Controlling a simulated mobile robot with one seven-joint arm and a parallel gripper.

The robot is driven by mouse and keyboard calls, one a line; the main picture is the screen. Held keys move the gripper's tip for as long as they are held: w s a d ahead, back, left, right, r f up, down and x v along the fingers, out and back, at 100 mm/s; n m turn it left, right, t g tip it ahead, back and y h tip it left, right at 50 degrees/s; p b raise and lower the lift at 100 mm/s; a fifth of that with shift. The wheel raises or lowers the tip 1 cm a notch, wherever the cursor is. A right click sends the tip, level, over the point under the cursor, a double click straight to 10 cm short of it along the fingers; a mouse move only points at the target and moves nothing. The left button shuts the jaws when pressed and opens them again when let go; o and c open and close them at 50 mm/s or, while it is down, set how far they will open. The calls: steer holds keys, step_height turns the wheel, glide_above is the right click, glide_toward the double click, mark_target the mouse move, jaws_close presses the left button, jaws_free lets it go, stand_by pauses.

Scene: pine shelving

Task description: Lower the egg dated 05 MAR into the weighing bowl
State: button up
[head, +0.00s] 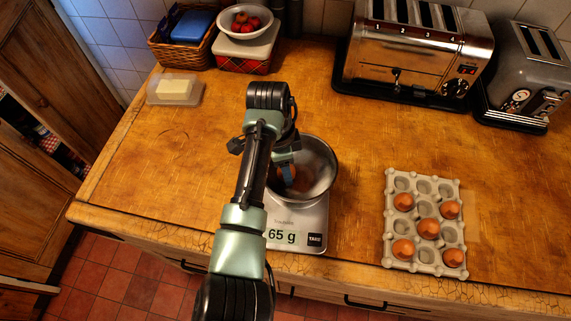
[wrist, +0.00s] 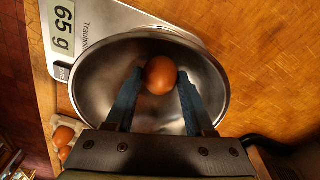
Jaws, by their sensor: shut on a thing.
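A brown egg (wrist: 160,75) is between the blue fingers of my gripper (wrist: 159,84), which is shut on it. In the head view the egg (head: 289,174) shows only partly beside my gripper (head: 287,168). No date is readable on its visible side. The steel weighing bowl (head: 326,170) stands on a scale (head: 306,232) whose display reads 65 g. In the wrist view the egg is over the inside of the bowl (wrist: 98,80), toward its far wall. I cannot tell whether the egg touches the bowl. My arm hides part of the bowl's left side in the head view.
A grey egg tray (head: 389,228) with several brown eggs and empty cups lies to the right. A toaster (head: 410,60) and a grey appliance (head: 525,75) stand at the back. A butter dish (head: 174,90) is at the left. The worktop between bowl and tray is clear.

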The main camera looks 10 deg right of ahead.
mark_target(279, 170)
steer(key=o, duration=0.9)
steer(key=shift+c, duration=0.2)
steer(key=shift+r, duration=0.1)
step_height(279, 170, up, 13)
steer(key=a, duration=0.1)
steer(key=shift+a, duration=0.25)
